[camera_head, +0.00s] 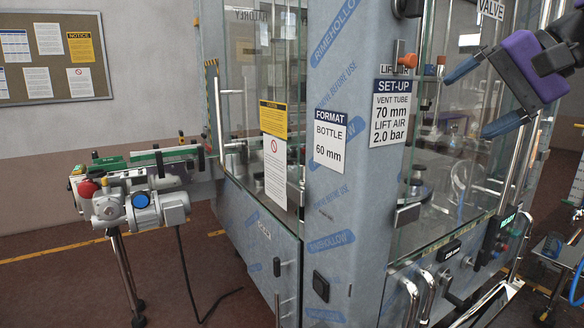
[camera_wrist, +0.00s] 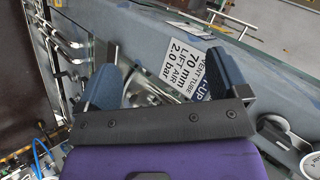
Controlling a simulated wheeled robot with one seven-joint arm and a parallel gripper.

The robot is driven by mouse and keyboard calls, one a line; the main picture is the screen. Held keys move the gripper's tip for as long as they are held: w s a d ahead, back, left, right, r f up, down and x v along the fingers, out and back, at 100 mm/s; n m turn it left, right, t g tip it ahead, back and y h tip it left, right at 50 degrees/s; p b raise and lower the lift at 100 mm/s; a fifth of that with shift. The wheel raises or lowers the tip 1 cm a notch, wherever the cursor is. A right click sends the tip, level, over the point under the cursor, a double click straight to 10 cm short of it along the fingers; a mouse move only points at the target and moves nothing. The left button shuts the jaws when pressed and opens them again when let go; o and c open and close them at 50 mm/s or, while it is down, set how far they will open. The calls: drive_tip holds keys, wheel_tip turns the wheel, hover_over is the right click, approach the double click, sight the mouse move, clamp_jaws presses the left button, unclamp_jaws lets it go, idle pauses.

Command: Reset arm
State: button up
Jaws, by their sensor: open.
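My gripper (camera_head: 484,97) is at the upper right in the head view, a purple body with two blue fingers spread apart and pointing left. It is in front of the glass side of the machine, and nothing is between its fingers. In the wrist view my gripper (camera_wrist: 163,80) shows both blue fingers apart and empty. Beyond them is the set-up sign (camera_wrist: 184,66), which reads vent tube 70 mm, lift air 2.0 bar. The same set-up sign (camera_head: 391,112) shows on the machine's corner post in the head view.
The film-wrapped machine (camera_head: 345,215) fills the middle, with glass panels and metal handles (camera_head: 411,300) low at the front right. An orange-topped knob (camera_head: 406,60) sits above the set-up sign. A conveyor with a motor (camera_head: 140,208) stands at left. Floor (camera_head: 60,290) is clear at the lower left.

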drive_tip(key=s+d+f+n+h, duration=0.1)
drive_tip(key=s+f+n+h, duration=0.1)
drive_tip(key=s+f, duration=0.5)
drive_tip(key=s+d+f+n+g+h, duration=0.1)
drive_tip(key=s+d+f+n+h, duration=0.1)
drive_tip(key=s+f+h, duration=0.3)
wheel_tip(320, 180, down, 3)
drive_tip(key=shift+s+f+n+h, duration=0.2)
drive_tip(key=shift+s+n+h, duration=0.1)
drive_tip(key=shift+s+n, duration=0.45)
drive_tip(key=shift+s, duration=0.1)
drive_tip(key=shift+c, duration=0.4)
